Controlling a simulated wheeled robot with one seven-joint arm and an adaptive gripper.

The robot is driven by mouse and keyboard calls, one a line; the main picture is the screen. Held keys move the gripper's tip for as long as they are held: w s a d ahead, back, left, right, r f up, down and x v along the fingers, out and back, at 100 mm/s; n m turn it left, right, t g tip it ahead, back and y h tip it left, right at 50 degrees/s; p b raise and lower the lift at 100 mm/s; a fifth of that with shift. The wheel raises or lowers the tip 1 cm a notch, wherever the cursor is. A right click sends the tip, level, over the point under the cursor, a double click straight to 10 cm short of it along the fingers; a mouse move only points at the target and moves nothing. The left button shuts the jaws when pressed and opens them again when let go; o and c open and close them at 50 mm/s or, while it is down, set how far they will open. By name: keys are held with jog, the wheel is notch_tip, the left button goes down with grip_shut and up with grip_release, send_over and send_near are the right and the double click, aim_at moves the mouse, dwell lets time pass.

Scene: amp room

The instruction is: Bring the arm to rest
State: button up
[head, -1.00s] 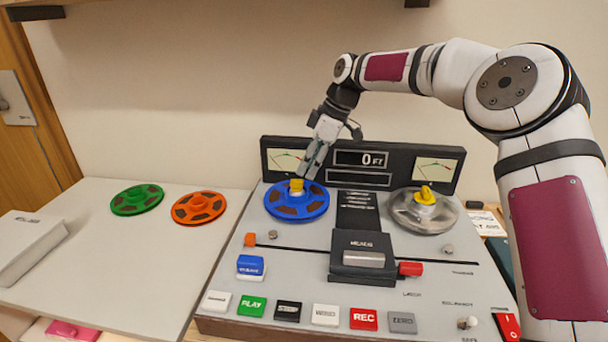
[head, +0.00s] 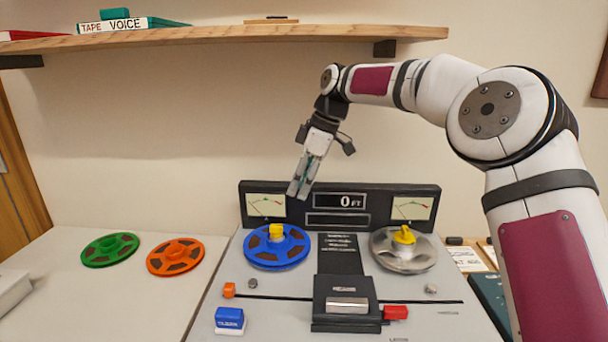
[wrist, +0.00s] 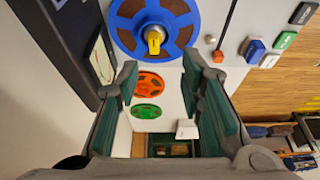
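My gripper (head: 302,187) hangs from my arm above the back of the tape machine (head: 285,311), in front of the wall and near the left meter. In the wrist view my gripper (wrist: 163,95) has its two fingers spread apart with nothing held between them. The blue reel (head: 276,247) sits on the machine's left spindle, with a yellow knob (head: 276,231) at its centre. It also shows in the wrist view (wrist: 188,42), beyond the fingers. My gripper is apart from the reel.
A clear reel with a yellow knob (head: 404,235) sits on the right spindle. Green (head: 110,250) and orange (head: 175,257) reels lie on the left table. A wooden shelf (head: 220,38) juts from the wall at upper left. A counter display (head: 340,201) reads 0 FT.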

jog(key=s+d+r+m+h, duration=0.2)
jog(key=s+d+m, duration=0.15)
jog(key=s, duration=0.55)
jog(key=s+d+r+m+t+h, duration=0.1)
jog(key=s+d+r+m, duration=0.15)
jog(key=s+d, duration=0.4)
jog(key=s+d+r+m+h, duration=0.2)
jog(key=s+d+m, duration=0.1)
jog(key=s, duration=0.8)
jog(key=s+d+f+m, duration=0.3)
jog(key=s, duration=0.4)
jog(key=s+d+f+m, duration=0.2)
jog(key=s+f+m, duration=0.1)
jog(key=s, duration=0.4)
jog(key=s+d+f+m, duration=0.2)
jog(key=s+d, duration=0.1)
jog(key=s, duration=0.4)
notch_tip(320, 180, up, 14)
jog(key=t+p, duration=0.3)
jog(key=p, duration=0.9)
jog(key=shift+s+d+y+p, duration=0.25)
jog(key=shift+y+p, duration=0.15)
jog(key=shift+d, duration=0.1)
